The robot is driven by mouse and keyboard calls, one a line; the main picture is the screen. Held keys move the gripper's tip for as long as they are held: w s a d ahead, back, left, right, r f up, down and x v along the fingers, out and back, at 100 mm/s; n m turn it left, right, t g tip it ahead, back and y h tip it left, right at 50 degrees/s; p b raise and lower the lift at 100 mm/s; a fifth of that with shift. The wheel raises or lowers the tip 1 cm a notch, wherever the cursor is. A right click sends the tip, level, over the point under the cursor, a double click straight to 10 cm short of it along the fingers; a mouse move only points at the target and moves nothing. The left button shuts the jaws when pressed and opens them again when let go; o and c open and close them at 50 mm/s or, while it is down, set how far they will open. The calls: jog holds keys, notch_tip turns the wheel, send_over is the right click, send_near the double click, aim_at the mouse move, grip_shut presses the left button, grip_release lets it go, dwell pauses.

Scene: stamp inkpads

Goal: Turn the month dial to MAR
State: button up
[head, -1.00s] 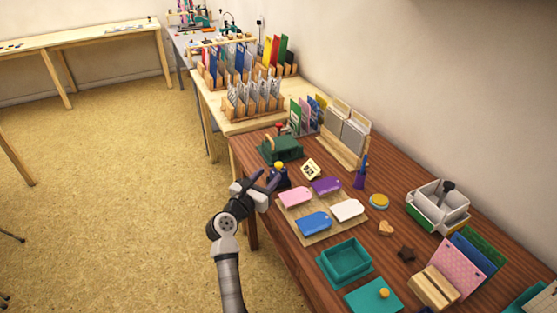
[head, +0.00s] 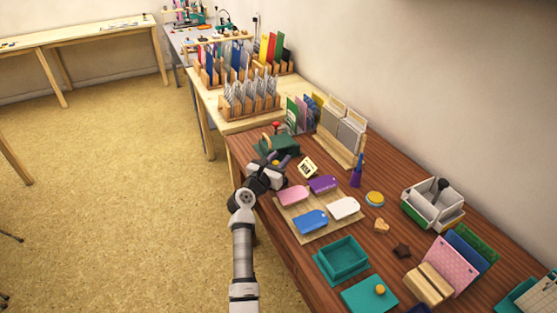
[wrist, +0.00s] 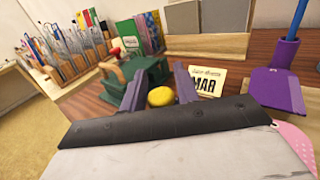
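A dark blue stamp with a yellow knob stands near the left edge of the brown table; in the head view my gripper (head: 281,161) now covers it. In the wrist view the yellow knob (wrist: 161,97) shows between the two purple fingers of my gripper (wrist: 160,75). The fingers are apart, one on each side, with no clear contact on the knob. The month dial and its reading are hidden. A cream card (wrist: 207,83) reading MAR stands just right of the fingers; it also shows in the head view (head: 308,167).
A green stamp press with a red knob (head: 277,145) stands close behind my gripper. A board (head: 330,226) with several coloured tags lies in front. A purple holder (head: 356,178) and a yellow-topped round tin (head: 375,198) are to the right. A teal tray (head: 341,260) is nearer.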

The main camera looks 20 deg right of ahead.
jog(key=c, duration=0.6)
jog(key=y+p, duration=0.1)
jog(key=p, duration=0.1)
jog(key=shift+r+n+t+p, duration=0.3)
jog(key=shift+n+t+p, duration=0.1)
jog(key=n+t+y+p, duration=0.1)
jog(key=y+p, duration=0.1)
jog(key=p, duration=0.1)
jog(key=n+t+y+p, duration=0.1)
jog(key=n+y+p, duration=0.1)
jog(key=p, duration=0.2)
jog(key=shift+w+a+t, duration=0.1)
jog(key=shift+t, duration=0.2)
jog(key=shift+f+n+y, duration=0.3)
jog(key=shift+n+y, duration=0.1)
jog(key=shift+y, duration=0.2)
jog(key=shift+w+a+t+y, duration=0.1)
jog(key=shift+a+t+y, duration=0.15)
jog(key=shift+t+y, duration=0.05)
jog(key=o, duration=0.9)
jog(key=v, duration=1.4)
